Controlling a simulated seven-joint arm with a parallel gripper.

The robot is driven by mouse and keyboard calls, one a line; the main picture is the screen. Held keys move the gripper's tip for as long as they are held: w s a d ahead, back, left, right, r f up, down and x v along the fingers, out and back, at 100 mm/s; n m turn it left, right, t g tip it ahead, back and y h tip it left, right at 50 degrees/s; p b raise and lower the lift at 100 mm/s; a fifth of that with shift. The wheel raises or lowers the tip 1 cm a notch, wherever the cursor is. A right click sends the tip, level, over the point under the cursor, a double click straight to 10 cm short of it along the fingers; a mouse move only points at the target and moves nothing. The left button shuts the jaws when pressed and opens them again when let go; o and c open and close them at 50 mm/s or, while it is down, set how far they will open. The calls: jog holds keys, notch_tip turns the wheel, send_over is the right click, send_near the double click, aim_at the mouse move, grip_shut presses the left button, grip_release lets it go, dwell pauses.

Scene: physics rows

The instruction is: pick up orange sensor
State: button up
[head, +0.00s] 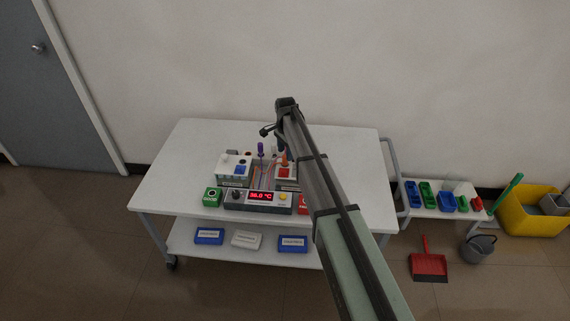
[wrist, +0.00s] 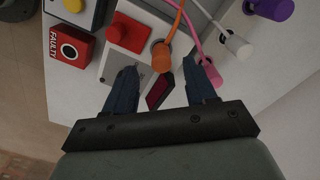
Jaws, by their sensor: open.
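The orange sensor (wrist: 161,56) shows in the wrist view as an orange plug-like end with an orange cable curving up from it. It is just ahead of and between the fingertips of my gripper (wrist: 162,67), which is open with dark blue fingers on either side. I cannot tell whether a finger touches it. In the head view the orange sensor (head: 285,158) is a small orange spot at the right part of the device, close to my gripper (head: 281,148). My arm covers part of the device's right side there.
Pink (wrist: 211,72), white (wrist: 239,46) and purple (wrist: 275,8) plugs lie close on the right. A red button (wrist: 130,33) and a red FAULTY box (wrist: 70,45) are on the left. The display unit (head: 258,200) stands in front on the white cart (head: 170,180).

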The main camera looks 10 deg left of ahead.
aim_at(285, 156)
notch_tip(285, 156, down, 4)
jog(key=shift+a+f, duration=0.1)
jog(key=shift+f, duration=0.1)
grip_shut()
dwell(0.5)
